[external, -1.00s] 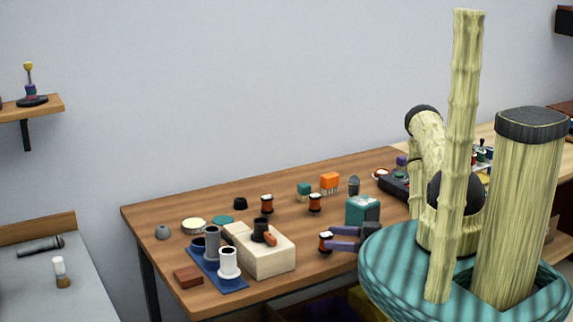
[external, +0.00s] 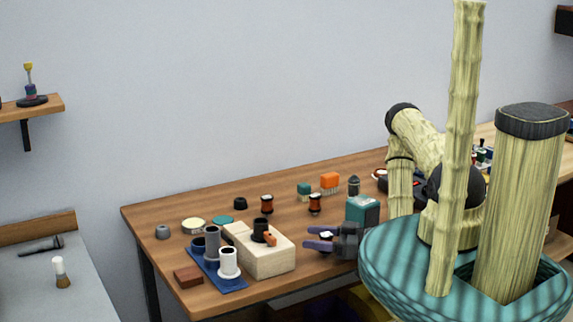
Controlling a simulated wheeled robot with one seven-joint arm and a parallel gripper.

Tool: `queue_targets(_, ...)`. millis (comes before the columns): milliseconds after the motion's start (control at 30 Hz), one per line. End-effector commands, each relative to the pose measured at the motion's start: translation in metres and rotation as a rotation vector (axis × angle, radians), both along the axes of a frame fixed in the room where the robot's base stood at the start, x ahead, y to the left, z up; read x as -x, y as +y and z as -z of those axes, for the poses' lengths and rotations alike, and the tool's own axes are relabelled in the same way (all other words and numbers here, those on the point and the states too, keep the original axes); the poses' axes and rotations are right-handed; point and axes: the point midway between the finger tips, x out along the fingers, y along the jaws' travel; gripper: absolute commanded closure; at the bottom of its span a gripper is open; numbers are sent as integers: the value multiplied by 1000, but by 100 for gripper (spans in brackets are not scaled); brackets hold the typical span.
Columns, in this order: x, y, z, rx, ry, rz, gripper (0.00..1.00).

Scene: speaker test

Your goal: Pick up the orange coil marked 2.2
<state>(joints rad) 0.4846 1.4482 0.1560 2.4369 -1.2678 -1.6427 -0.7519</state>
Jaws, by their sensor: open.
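Three small copper-orange coils with dark ends are on the wooden table in the external view. One coil (external: 326,236) is at the front, mostly hidden by my gripper, with only its pale top showing. The other two, a left coil (external: 267,204) and a right coil (external: 315,204), stand upright farther back. I cannot read the 2.2 marking on any of them. My gripper (external: 312,238) is open, low over the table, with its purple fingers pointing left on either side of the front coil. Whether the fingers touch it cannot be seen.
A pale block (external: 265,258) with a dark cylinder on it stands left of my gripper. A teal box (external: 362,209) is close behind it. A blue tray (external: 232,284) holds several cylinders. An orange-topped block (external: 330,181) stands farther back. Bare table lies around the rear coils.

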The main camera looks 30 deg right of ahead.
Motion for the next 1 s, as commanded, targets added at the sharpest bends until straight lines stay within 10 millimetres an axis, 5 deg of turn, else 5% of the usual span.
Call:
queue_targets(100, 0, 0, 0, 0, 0, 0, 43)
queue_targets(367, 0, 0, 0, 0, 0, 0, 92)
queue_targets(733, 0, 0, -5, 0, -1, 0, 92)
queue_targets(1000, -1, -1, -37, 1, -3, 0, 92)
